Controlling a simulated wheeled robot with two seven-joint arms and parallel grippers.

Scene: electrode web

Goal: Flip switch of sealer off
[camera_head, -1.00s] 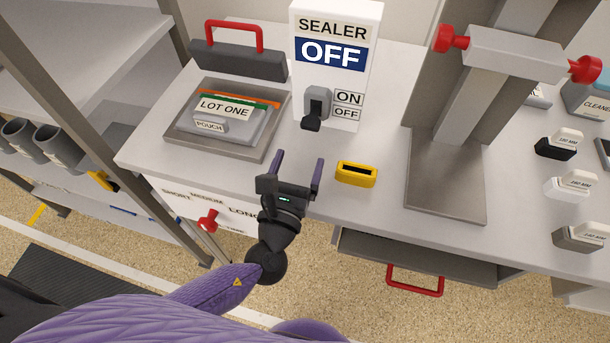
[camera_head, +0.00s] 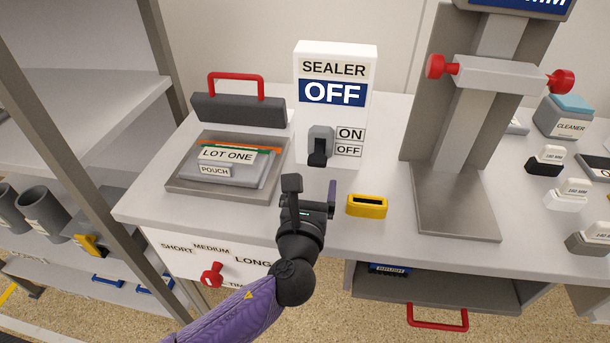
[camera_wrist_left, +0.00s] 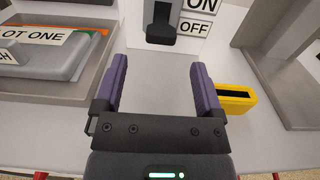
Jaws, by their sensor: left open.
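The sealer's white panel (camera_head: 335,75) stands upright on the bench, and its display reads OFF. Its switch (camera_head: 319,146) is a grey housing with a black lever, tilted down beside the OFF label (camera_head: 348,150). The switch also shows at the top of the left wrist view (camera_wrist_left: 162,30). My left gripper (camera_head: 312,190) is open and empty, in front of and below the switch and apart from it. In the left wrist view its two purple fingers (camera_wrist_left: 157,85) point toward the panel with bare bench between them. My right gripper is not in view.
A tray (camera_head: 180,187) with the LOT ONE pouch lies left of the switch, behind it a dark bar with a red handle (camera_head: 235,82). A yellow slotted block (camera_head: 367,206) sits right of my gripper. A grey press stand (camera_head: 455,205) is farther right.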

